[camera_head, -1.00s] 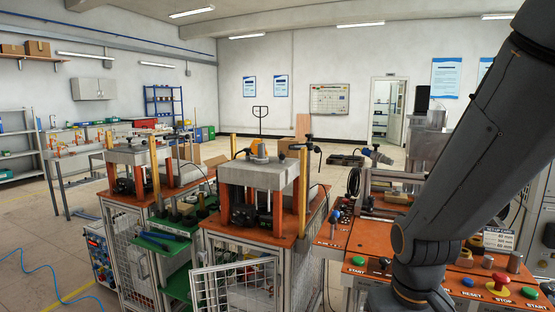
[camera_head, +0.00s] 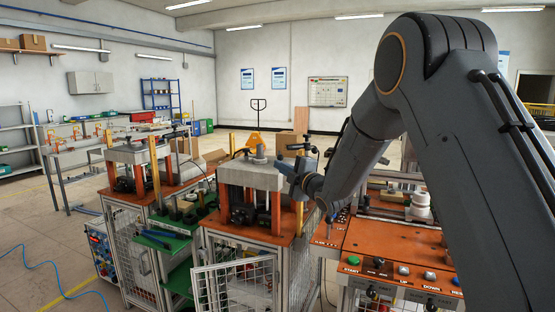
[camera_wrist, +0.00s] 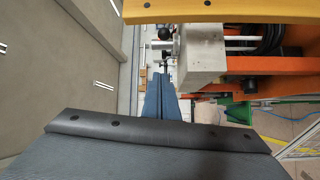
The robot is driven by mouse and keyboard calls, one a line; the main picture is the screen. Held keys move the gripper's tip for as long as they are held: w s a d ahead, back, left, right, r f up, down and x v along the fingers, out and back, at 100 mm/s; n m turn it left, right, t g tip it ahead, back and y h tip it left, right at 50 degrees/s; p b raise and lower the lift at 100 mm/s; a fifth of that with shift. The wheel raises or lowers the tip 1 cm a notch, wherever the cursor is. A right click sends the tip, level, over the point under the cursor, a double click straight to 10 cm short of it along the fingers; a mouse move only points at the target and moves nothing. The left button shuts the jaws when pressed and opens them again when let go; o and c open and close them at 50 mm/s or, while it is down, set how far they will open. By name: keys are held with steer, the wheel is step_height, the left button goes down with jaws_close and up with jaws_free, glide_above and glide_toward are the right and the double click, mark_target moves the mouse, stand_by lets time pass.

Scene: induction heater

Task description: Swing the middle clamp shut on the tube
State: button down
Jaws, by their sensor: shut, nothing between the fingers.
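My gripper (camera_head: 287,168) is beside the top of the nearer press, in front of its upper right side. In the wrist view my gripper (camera_wrist: 162,98) shows as two blue-grey fingers closed together with nothing between them. Small orange upright parts (camera_head: 108,136) stand on a bench at the far left. They may be clamps, but they are too small to tell which is the middle one or how it stands. I cannot make out the tube for certain. My gripper is far from that bench.
The nearer press (camera_head: 250,172) has a grey top block and orange posts. A second press (camera_head: 140,152) stands to its left. An orange control panel (camera_head: 395,250) with buttons is at the right. A blue hose (camera_head: 45,265) lies on open floor at the left.

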stand_by(0.3)
steer(key=p+x, duration=0.3)
steer(key=x, duration=0.6)
steer(key=shift+a, duration=0.1)
steer(key=shift+w+d+f+p, duration=0.1)
steer(key=shift+w+d+p, duration=0.3)
steer(key=shift+d, duration=0.2)
steer(key=shift+w+d+f+p, duration=0.1)
steer(key=shift+w+d+p, duration=0.3)
steer(key=shift+d, duration=0.2)
steer(key=shift+w+d+f, duration=0.1)
steer(key=shift+d+f, duration=0.1)
steer(key=shift+d, duration=0.35)
